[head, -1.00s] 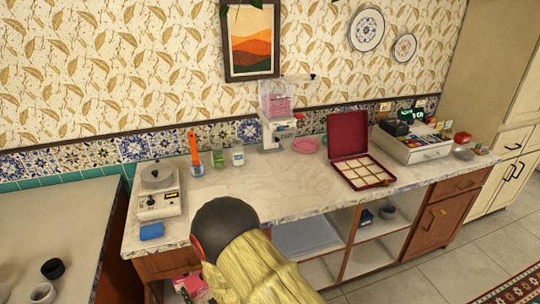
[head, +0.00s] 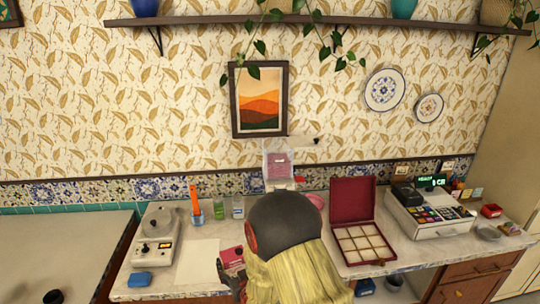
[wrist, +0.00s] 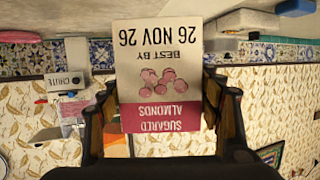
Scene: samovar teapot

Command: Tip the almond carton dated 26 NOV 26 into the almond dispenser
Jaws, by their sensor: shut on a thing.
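My gripper (wrist: 165,118) is shut on a white and pink carton (wrist: 165,65). Its label reads "SUGARED ALMONDS", "BEST BY 26 NOV 26". The print is upside down in the wrist view, but so is the room, so the carton is about upright. In the head view the carton (head: 232,256) shows beside my dark arm, over the counter's front part. The almond dispenser (head: 279,165), with a clear hopper holding pink contents, stands at the back of the counter, its lower part hidden by my arm. It also shows at the left of the wrist view (wrist: 75,112).
A scale-like device (head: 154,252) and a blue block (head: 139,279) are at the counter's left. An orange-handled tool in a blue container (head: 196,213) and small jars (head: 238,208) stand behind. An open red box (head: 365,243) and a cash register (head: 430,214) are to the right.

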